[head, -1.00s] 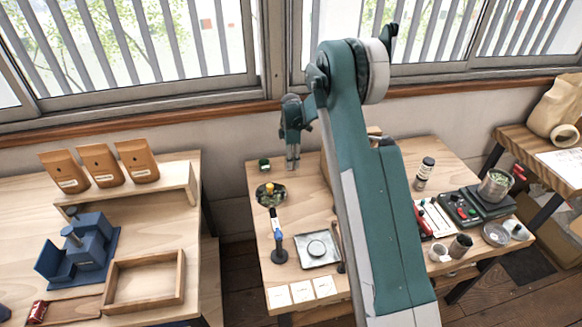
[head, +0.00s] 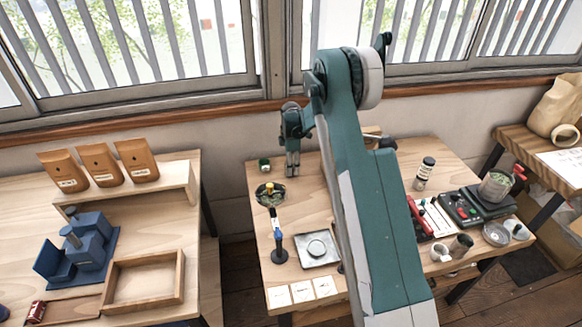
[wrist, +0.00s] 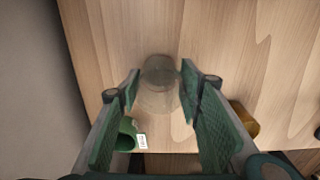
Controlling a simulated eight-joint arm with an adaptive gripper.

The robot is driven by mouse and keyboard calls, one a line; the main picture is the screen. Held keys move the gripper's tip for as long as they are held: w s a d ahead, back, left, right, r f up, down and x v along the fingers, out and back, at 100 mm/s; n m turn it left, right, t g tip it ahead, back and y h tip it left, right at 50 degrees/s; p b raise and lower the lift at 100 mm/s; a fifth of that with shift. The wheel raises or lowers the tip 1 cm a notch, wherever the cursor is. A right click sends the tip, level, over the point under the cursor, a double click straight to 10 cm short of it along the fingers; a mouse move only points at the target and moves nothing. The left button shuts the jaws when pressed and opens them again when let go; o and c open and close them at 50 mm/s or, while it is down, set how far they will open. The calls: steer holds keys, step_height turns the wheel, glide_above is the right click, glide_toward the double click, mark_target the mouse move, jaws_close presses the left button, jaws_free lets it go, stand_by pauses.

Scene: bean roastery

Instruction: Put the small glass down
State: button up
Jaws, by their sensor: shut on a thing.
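The small glass (wrist: 160,98) is clear and hard to make out against the wood in the wrist view. It sits between the two fingertips of my gripper (wrist: 161,82), which is shut on it. In the head view my gripper (head: 292,170) points down over the back left part of the middle table (head: 310,222). The glass cannot be made out there. I cannot tell whether its base touches the table.
A small green labelled container (wrist: 127,134) is close by the left finger; it also shows in the head view (head: 264,165). A brass-coloured thing (wrist: 244,118) is beyond the right finger. A metal tray (head: 317,249) lies nearer the front. Bare wood surrounds the glass.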

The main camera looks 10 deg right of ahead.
steer(key=o, duration=1)
steer(key=shift+c, duration=0.2)
steer(key=shift+r, duration=0.1)
step_height(320, 180, up, 12)
steer(key=p, duration=0.1)
steer(key=shift+r, duration=0.1)
stand_by(0.3)
